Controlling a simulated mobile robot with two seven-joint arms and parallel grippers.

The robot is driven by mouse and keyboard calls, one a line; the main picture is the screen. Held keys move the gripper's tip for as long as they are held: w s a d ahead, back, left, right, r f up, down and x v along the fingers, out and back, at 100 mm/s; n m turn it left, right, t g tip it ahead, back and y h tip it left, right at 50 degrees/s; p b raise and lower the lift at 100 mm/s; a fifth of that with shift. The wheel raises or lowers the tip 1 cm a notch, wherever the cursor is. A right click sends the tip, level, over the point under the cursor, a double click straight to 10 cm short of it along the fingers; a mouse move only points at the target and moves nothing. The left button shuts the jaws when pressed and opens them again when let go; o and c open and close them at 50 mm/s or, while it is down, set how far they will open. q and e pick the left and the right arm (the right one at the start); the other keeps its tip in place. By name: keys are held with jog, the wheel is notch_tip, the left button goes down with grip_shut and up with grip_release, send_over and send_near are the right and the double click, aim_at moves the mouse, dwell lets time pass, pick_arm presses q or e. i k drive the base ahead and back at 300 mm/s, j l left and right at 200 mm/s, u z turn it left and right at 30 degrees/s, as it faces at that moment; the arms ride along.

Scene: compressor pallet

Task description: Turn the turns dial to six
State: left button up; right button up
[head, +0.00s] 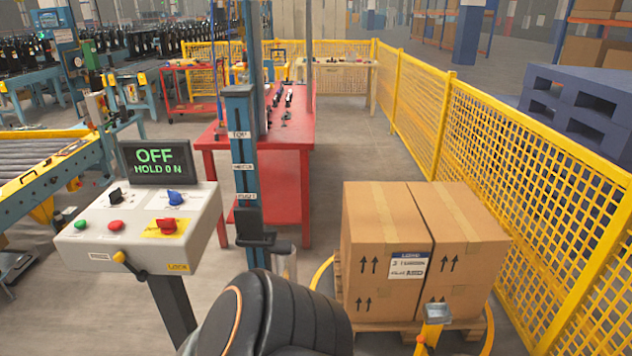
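A grey-white control box (200,215) stands on a dark post at the left. Its top has a black knob (115,196) at the back left and a blue knob (175,198) at the back right. Their labels and scales are too small to read, so I cannot tell which one is the turns dial or where it points. The display (156,160) behind them reads "OFF" and "HOLD 0 N". A black rounded link of my arm shows at the bottom centre, right of the box. Neither gripper is in view.
The box also carries a green button (81,225), red buttons (116,226) (166,226) and a yellow-tipped lever (130,265) on its front. A blue column (242,150) stands right of it. Cartons (387,245) on a pallet and a yellow fence (510,160) are at right.

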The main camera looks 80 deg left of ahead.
aim_at(116, 196)
jog(key=u, duration=3.6)
